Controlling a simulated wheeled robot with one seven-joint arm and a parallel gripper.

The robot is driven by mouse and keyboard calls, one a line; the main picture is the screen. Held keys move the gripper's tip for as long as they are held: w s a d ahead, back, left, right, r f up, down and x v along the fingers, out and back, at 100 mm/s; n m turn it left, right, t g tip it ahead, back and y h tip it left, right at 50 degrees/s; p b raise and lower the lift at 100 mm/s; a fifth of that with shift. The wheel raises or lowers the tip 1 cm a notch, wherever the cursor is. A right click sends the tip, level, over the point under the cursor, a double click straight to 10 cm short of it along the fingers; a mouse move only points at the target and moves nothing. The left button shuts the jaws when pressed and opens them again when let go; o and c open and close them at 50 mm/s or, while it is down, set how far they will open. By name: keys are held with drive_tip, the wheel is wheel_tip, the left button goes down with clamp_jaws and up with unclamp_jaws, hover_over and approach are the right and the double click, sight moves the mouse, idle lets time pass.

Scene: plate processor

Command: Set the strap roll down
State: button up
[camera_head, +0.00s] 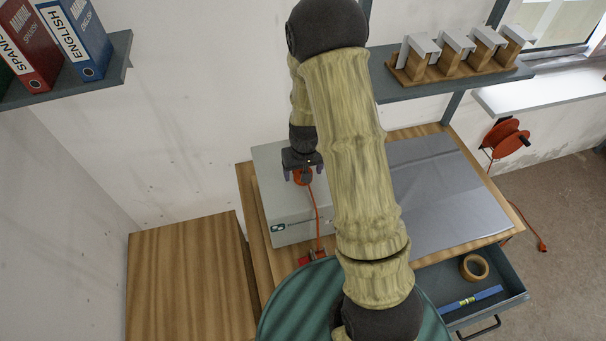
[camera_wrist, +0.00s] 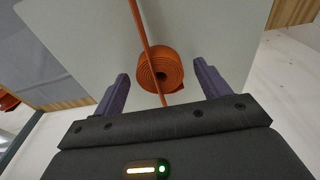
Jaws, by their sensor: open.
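The strap roll (camera_wrist: 160,73) is an orange coil. It rests on the light grey top of the plate processor (camera_head: 276,165), with an orange strap running from it across the top and down the front in the head view. My gripper (camera_wrist: 160,85) is open, with its purple fingers on either side of the roll and gaps between them and the coil in the wrist view. In the head view the roll also shows as a small orange shape (camera_head: 303,177) beneath my gripper, partly covered by it.
The processor stands on a wooden table (camera_head: 248,192) beside a grey sheet-like surface (camera_head: 440,190). An open drawer (camera_head: 507,284) at right holds a tape roll and a blue level. A shelf (camera_head: 445,83) with several wooden blocks is above. An orange reel (camera_head: 505,138) hangs on the wall.

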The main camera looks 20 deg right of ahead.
drive_tip(key=c, duration=1.2)
drive_tip(key=shift+s, duration=0.1)
drive_tip(key=shift+r, duration=0.1)
drive_tip(key=shift+r, duration=0.45)
wheel_tip(320, 180, up, 9)
drive_tip(key=b, duration=0.2)
drive_tip(key=shift+b, duration=0.4)
